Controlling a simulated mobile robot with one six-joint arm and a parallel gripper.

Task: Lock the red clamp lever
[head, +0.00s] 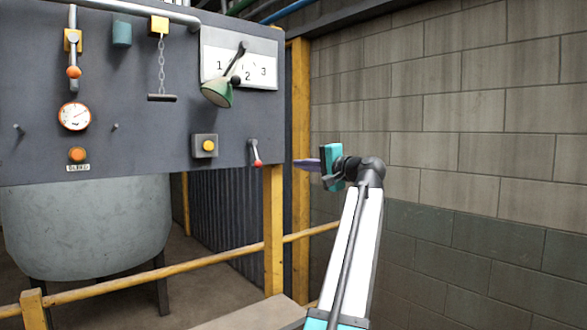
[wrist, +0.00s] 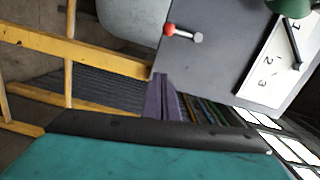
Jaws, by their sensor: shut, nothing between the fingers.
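The red clamp lever (head: 256,153) is on the lower right corner of the dark panel. It hangs down from its pivot, with its red knob at the bottom. In the wrist view the lever (wrist: 184,34) lies across the grey panel, above the fingertips, with its red end to the left. My gripper (head: 296,163) is to the right of the lever, just past the panel's right edge, and apart from it. Its purple fingers are shut together and empty, pointing left. In the wrist view the fingers (wrist: 158,80) point up towards the panel corner.
The dark panel (head: 130,90) also carries a gauge (head: 75,116), a yellow button (head: 204,146), a numbered dial plate (head: 260,60) and a green lamp (head: 218,92) in front of it. Yellow posts and a rail (head: 160,273) stand below. A block wall (head: 450,110) is on the right.

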